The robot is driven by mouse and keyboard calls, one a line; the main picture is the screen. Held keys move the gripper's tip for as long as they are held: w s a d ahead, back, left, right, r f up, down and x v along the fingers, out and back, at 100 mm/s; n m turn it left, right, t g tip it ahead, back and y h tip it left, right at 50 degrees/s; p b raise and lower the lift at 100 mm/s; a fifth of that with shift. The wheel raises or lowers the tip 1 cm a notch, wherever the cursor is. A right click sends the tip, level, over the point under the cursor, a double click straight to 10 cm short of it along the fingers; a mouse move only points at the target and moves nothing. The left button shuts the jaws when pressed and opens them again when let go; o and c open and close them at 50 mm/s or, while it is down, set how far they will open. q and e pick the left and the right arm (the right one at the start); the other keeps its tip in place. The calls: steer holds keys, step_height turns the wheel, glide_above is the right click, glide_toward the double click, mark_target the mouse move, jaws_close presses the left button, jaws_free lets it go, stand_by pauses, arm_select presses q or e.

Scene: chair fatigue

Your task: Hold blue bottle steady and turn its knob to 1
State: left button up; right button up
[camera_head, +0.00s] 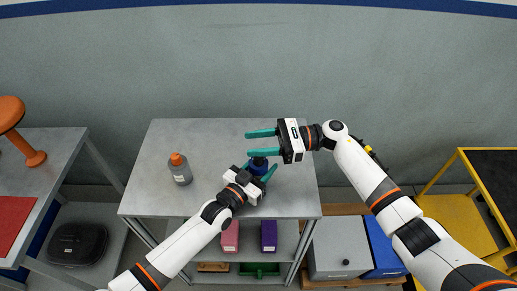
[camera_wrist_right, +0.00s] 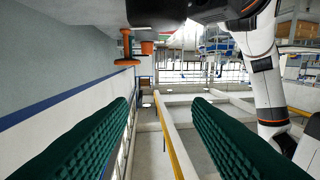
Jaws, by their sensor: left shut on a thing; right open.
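The blue bottle (camera_head: 257,168) stands on the grey table, its lower part hidden by my left gripper. My left gripper (camera_head: 258,176) is shut on the bottle, with one teal finger showing at its right. The bottle's top with the knob is mostly hidden behind a finger of my right gripper, so I cannot read its setting. My right gripper (camera_head: 262,143) is open, its fingers pointing left at the height of the bottle's top or above it. In the right wrist view, the two green fingers (camera_wrist_right: 158,135) are wide apart with nothing between them.
A grey bottle with an orange cap (camera_head: 180,170) stands on the table (camera_head: 150,200) to the left. Pink (camera_head: 230,236) and purple (camera_head: 269,236) boxes sit on the shelf below. A grey box (camera_head: 340,248) is at the lower right. The table's back left is clear.

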steer(key=d+f+m+t, duration=0.1)
steer(key=f+t, duration=0.1)
steer(key=s+d+f+m+t, duration=0.1)
steer(key=m+t, duration=0.1)
steer(key=t, duration=0.1)
steer(key=s+d+f+m+t+h, duration=0.1)
steer(key=f+m+t, duration=0.1)
steer(key=t, duration=0.1)
steer(key=shift+s+d+f, duration=0.1)
steer(key=shift+d+f, duration=0.2)
steer(key=m+t+h, duration=0.4)
steer(key=m+t, duration=0.1)
steer(key=t, duration=0.2)
glide_toward(262, 159)
steer(key=x, duration=1.1)
steer(key=shift+a, duration=0.1)
steer(key=shift+c, duration=0.3)
steer(key=c, duration=0.9)
